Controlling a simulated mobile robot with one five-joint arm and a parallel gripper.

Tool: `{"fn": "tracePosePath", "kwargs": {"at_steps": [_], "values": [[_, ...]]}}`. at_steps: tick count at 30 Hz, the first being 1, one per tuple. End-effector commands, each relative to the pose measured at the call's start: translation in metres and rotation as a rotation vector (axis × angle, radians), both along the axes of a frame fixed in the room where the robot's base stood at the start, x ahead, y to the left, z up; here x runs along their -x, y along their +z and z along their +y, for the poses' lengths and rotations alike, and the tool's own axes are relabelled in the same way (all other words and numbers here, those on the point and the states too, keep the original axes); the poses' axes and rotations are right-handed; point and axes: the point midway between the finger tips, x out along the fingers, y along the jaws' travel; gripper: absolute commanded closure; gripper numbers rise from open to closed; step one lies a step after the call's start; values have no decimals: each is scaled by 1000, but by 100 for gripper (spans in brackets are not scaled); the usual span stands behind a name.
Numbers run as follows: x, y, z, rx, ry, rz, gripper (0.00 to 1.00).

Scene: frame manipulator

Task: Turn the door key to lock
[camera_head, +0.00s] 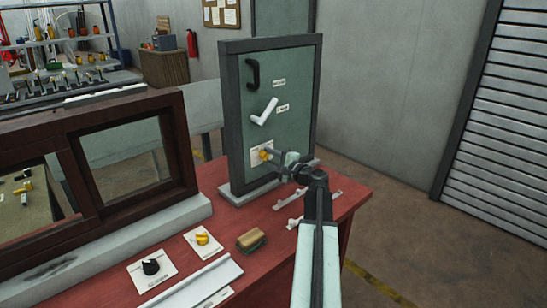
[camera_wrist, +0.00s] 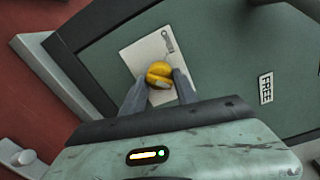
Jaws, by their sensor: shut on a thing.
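The yellow door key (camera_head: 264,154) sits on a white plate (camera_head: 257,146) low on the green door panel (camera_head: 240,110), which stands upright in a dark frame. My gripper (camera_head: 272,156) reaches the key from the right. In the wrist view the yellow key (camera_wrist: 158,72) is between the two grey fingertips, and my gripper (camera_wrist: 160,86) is shut on it. The fingers hide part of the key.
A white lever handle (camera_head: 263,112) and a black pull handle (camera_head: 252,74) are above the key. A brown window frame (camera_head: 130,160) stands to the left on the red table (camera_head: 215,180). A yellow knob (camera_head: 202,238), black knob (camera_head: 151,267) and sponge-like block (camera_head: 251,240) lie in front.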

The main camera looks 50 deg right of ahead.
Motion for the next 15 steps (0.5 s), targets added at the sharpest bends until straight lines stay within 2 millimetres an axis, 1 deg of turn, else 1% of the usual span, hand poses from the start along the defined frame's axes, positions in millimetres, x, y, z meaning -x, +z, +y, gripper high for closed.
{"fn": "tracePosePath", "kwargs": {"at_steps": [1,14,15], "values": [[-1,-1,3,-4,8,2,100],[0,0,1,-12,5,0,100],[0,0,1,-12,4,0,56]]}}
